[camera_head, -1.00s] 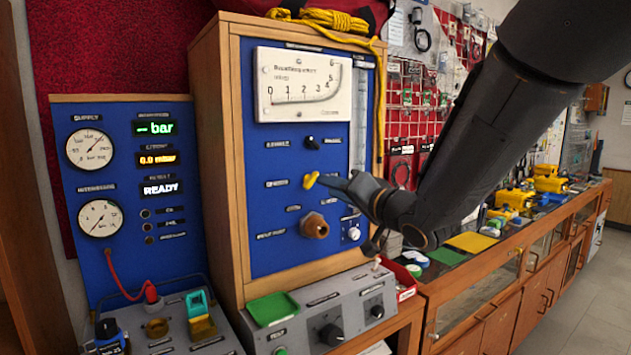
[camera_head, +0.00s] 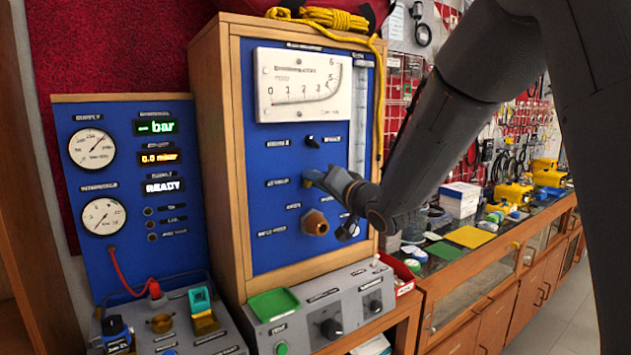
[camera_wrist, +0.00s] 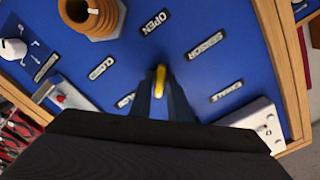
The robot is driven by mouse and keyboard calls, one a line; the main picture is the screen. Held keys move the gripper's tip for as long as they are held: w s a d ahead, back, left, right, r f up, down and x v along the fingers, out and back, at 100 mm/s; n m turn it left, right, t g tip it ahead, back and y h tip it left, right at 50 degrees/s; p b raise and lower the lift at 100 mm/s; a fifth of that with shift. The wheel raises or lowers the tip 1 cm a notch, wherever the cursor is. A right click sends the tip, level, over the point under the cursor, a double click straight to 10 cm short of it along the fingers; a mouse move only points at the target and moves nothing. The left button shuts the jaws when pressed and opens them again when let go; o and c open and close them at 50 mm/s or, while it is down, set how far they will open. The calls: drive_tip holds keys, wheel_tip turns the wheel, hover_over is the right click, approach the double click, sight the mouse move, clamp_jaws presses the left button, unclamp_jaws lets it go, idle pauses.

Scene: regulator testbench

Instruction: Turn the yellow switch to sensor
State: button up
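The yellow switch (camera_wrist: 160,82) is on the blue panel and stands roughly lengthwise in the wrist view. My gripper (camera_wrist: 160,95) has one finger on each side of it, spread slightly wider than the switch; I cannot tell whether either touches it. The label SENSOR (camera_wrist: 207,45) is up and to the right of the switch in the wrist view. In the head view my gripper (camera_head: 314,178) is up against the panel and hides most of the switch.
A brass fitting (camera_head: 314,223) sits below my gripper on the panel, and a black knob (camera_head: 312,142) sits above it. A gauge (camera_head: 299,84) is higher up. A grey control box (camera_head: 330,300) with knobs and a green tray (camera_head: 273,304) stands below.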

clamp_jaws()
drive_tip(key=shift+n+b, duration=0.3)
drive_tip(key=n+b, duration=1)
drive_tip(key=n, duration=0.2)
drive_tip(key=shift+f+n+b, duration=0.15)
drive_tip(key=shift+n+b, duration=0.2)
drive_tip(key=shift+n, duration=0.05)
drive_tip(key=n+b, duration=0.4)
drive_tip(key=shift+n, duration=0.3)
